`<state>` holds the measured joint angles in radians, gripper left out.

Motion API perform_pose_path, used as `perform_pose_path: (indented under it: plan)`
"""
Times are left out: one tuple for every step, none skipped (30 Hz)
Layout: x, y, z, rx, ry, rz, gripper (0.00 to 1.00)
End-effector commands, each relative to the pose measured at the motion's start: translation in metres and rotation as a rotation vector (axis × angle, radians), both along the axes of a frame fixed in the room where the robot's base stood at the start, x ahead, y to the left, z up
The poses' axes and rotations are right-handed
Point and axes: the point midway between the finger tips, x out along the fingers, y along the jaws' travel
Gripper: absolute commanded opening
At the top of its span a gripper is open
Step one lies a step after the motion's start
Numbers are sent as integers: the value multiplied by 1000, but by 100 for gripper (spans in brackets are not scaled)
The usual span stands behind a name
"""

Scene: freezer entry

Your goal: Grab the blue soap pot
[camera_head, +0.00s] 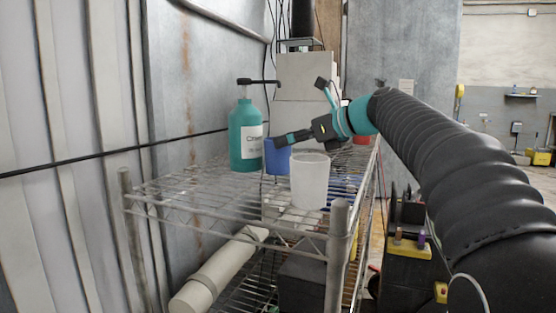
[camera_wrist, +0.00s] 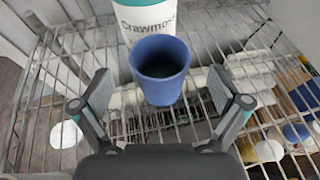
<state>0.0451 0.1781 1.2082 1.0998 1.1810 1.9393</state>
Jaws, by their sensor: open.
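The blue soap pot (camera_head: 277,157) is a blue cup standing upright on the wire shelf, beside the teal pump bottle. In the wrist view the blue pot (camera_wrist: 161,88) is in the middle, its open rim facing the camera. My gripper (camera_head: 300,113) is at the pot in the head view, with one finger in front of its upper part. In the wrist view my gripper (camera_wrist: 163,92) is open, one finger left and one right of the pot, with gaps on both sides. I see no contact.
A teal pump bottle (camera_head: 245,136) stands just left of the pot. A white translucent cup (camera_head: 310,182) stands in front and to the right. The wire shelf (camera_head: 185,193) is bare at its left front. A grey wall is behind.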

Motion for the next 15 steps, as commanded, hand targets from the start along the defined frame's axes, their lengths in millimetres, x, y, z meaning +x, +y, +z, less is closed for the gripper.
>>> perform_pose_path:
  plan:
    - [4, 6, -3, 0, 1, 3, 98]
    - [6, 10, -5, 0, 2, 2, 98]
    - [9, 15, -6, 1, 2, 2, 98]
    - [11, 19, -8, 1, 2, 3, 98]
    - [13, 22, -9, 1, 2, 3, 98]
    - [16, 26, -11, 1, 2, 2, 98]
    - [17, 29, -12, 1, 2, 2, 98]
    - [18, 30, -12, 1, 1, 2, 98]
    - [19, 32, -13, 1, 1, 2, 98]
    - [20, 32, -13, 1, 1, 1, 98]
    - [20, 32, -13, 1, 1, 1, 98]
    - [20, 32, -13, 1, 0, 1, 98]
    - [20, 32, -13, 0, 1, 0, 98]
    - [20, 32, -13, 0, 1, 0, 98]
    - [20, 32, -13, 0, 1, 0, 98]
